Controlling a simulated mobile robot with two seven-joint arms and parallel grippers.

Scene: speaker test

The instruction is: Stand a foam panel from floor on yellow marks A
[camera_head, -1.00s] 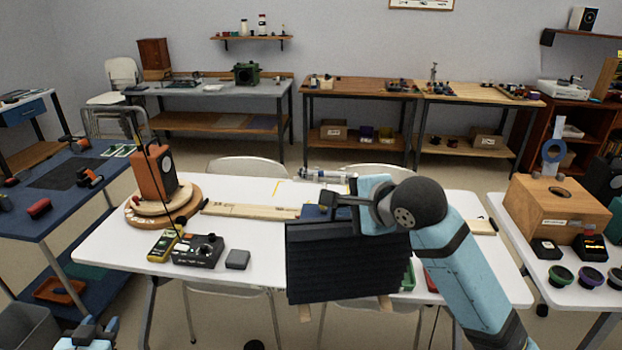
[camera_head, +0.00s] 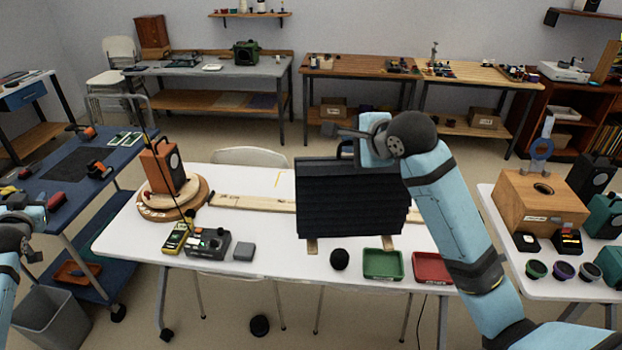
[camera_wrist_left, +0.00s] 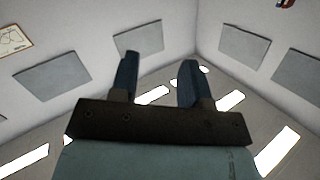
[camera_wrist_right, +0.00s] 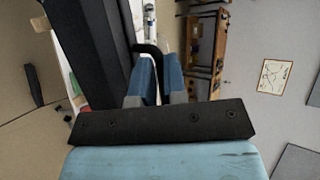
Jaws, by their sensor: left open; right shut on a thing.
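The foam panel (camera_head: 350,205) is dark, ribbed and upright, with two light wooden feet. My right gripper (camera_head: 348,147) is shut on the dark bracket at its top edge. In the right wrist view the panel (camera_wrist_right: 90,50) is beside the blue fingers (camera_wrist_right: 160,85). In the head view it overlaps the white table (camera_head: 270,270); I cannot tell whether its feet touch the top. A thin yellow mark (camera_head: 277,180) shows on the table, left of the panel; other marks may be hidden. My left gripper (camera_head: 35,257) is empty at the left edge; its fingers (camera_wrist_left: 160,80) are apart.
The front middle of the table is clear.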

